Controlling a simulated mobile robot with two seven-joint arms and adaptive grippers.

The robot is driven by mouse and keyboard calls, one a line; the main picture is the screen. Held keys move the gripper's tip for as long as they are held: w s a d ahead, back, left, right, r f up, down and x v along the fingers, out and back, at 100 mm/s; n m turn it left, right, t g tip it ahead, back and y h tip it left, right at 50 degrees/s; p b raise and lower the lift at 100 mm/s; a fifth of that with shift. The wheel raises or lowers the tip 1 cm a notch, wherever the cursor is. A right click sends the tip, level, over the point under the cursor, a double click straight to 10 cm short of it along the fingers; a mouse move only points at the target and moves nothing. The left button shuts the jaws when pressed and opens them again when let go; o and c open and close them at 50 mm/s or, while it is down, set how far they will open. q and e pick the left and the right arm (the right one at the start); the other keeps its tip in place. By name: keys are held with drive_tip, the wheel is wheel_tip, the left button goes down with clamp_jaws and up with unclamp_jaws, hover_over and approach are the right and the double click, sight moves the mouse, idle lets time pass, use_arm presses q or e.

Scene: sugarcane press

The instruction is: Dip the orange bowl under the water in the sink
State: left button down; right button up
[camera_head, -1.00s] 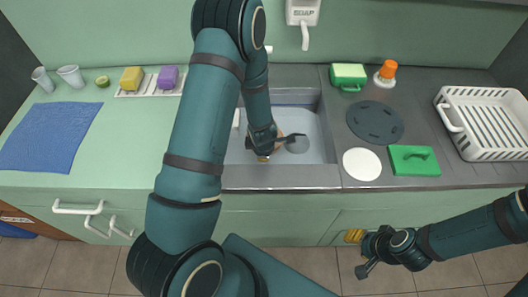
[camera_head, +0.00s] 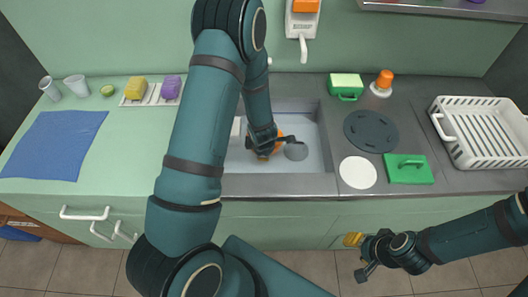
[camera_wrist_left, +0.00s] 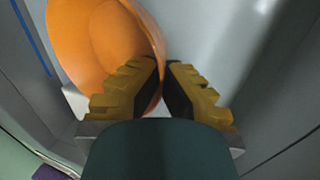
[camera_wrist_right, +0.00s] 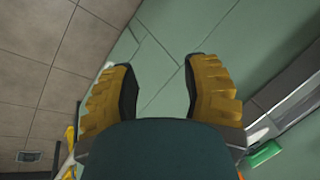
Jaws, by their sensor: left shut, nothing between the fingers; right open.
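The orange bowl (camera_head: 281,131) is in the sink (camera_head: 280,184), mostly hidden behind my left arm and gripper in the head view. The left wrist view shows the bowl (camera_wrist_left: 92,40) large and close, on its left side. My left gripper (camera_head: 277,148) is inside the sink; its fingers (camera_wrist_left: 163,72) are shut, with the bowl's rim right at the fingertips. Whether they touch is unclear. I cannot make out the water surface. My right gripper (camera_head: 355,256) is open and empty, low in front of the green cabinets.
A blue cloth (camera_head: 55,145) covers the left counter.

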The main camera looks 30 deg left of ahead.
use_arm(q)
drive_tip(key=shift+r+p, duration=0.5)
drive_tip(key=shift+r, duration=0.3)
wheel_tip(320, 180, up, 8)
drive_tip(key=p, duration=0.7)
wheel_tip(320, 180, up, 5)
drive_tip(key=p, duration=0.4)
use_arm(e)
wheel_tip(320, 180, up, 14)
drive_tip(key=w, duration=0.1)
drive_tip(key=shift+w+d+f+t, duration=0.25)
drive_tip(key=shift+w+d+t, duration=0.05)
drive_tip(key=shift+w, duration=0.1)
use_arm(q)
drive_tip(key=shift+s+f, duration=0.1)
